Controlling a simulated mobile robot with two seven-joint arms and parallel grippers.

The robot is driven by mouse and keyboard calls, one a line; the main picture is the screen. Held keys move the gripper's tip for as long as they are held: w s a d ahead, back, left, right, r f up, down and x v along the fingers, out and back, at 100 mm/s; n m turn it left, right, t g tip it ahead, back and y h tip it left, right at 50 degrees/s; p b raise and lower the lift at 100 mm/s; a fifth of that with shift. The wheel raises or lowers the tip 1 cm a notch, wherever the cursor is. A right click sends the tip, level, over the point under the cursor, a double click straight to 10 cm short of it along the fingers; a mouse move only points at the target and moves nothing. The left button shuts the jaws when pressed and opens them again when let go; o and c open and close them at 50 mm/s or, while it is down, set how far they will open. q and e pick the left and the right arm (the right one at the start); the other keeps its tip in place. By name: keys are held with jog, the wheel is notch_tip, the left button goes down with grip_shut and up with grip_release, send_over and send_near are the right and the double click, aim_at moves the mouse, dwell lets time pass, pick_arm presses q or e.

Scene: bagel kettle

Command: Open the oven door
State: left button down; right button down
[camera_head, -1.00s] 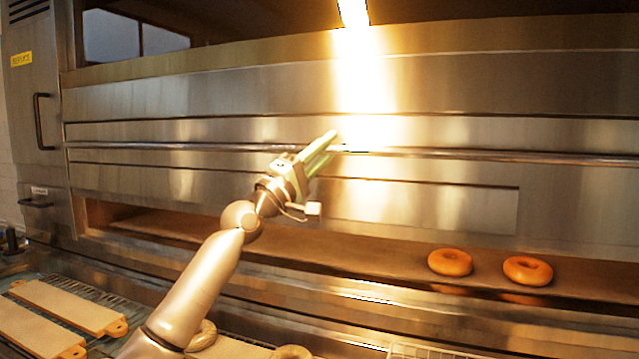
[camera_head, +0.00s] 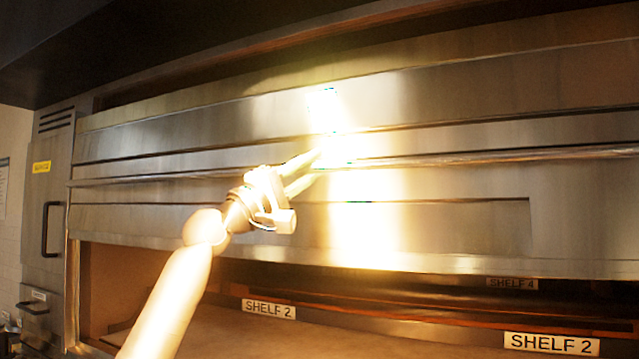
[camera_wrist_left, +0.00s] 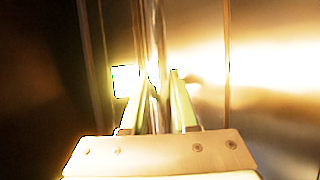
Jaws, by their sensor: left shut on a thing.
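The oven door (camera_head: 440,228) is a wide steel panel with a long horizontal bar handle (camera_head: 480,160). The door is raised, and a dark opening shows below its lower edge. My left gripper (camera_head: 313,165) reaches up from the lower left and is shut on the bar handle. In the left wrist view the handle (camera_wrist_left: 157,30) runs between the two pale green fingers of the left gripper (camera_wrist_left: 154,82). Bright glare washes out the door around the fingertips. My right gripper is not in view.
Inside the opening, one SHELF 2 label (camera_head: 269,309) is at centre left, another is at lower right, and a SHELF 4 label (camera_head: 512,284) is farther back. A steel side cabinet (camera_head: 52,200) with a dark handle stands at the left. A dark overhang crosses the top.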

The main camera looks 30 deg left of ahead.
pick_arm(q)
jog(key=shift+r, duration=0.5)
jog(key=c, duration=1.2)
grip_release()
jog(key=shift+f, duration=0.1)
jog(key=o, duration=0.3)
jog(key=shift+s, duration=0.2)
jog(key=shift+o, duration=1.1)
jog(key=shift+w, duration=0.15)
